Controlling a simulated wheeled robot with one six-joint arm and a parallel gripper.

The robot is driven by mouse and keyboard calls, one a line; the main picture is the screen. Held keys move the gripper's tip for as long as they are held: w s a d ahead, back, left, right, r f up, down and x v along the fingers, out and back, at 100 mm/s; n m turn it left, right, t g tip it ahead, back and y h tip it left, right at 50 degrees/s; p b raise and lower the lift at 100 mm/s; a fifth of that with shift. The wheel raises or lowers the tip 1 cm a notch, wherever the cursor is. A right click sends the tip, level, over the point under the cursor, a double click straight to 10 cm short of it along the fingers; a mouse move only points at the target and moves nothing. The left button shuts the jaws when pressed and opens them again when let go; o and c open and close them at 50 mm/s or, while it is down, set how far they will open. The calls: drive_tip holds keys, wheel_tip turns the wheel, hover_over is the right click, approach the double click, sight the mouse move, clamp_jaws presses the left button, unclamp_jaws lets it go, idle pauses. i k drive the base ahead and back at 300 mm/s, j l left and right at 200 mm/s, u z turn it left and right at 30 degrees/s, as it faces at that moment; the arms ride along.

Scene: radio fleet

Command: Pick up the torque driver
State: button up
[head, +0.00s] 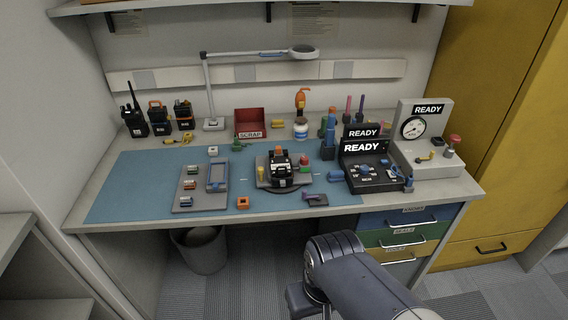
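A blue upright tool (330,132) stands in a dark holder near the middle back of the bench, left of the black READY unit; it looks like the torque driver, but I cannot tell for certain. Pink and purple upright handles (361,104) stand behind the READY unit and also look like drivers. My grey arm reaches in from the lower right, in front of the bench. My gripper does not show.
A blue mat (130,185) covers much of the bench (440,188). On it are a grey tray (200,202) and a black device on a round stand (281,170). Radios (133,118), a red scrap bin (250,121), a lamp (206,90) and a gauge unit (428,140) stand behind. A waste bin (203,252) is below.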

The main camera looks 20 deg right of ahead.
sight(329, 135)
drive_tip(key=i+l, duration=0.1)
drive_tip(key=i, duration=0.8)
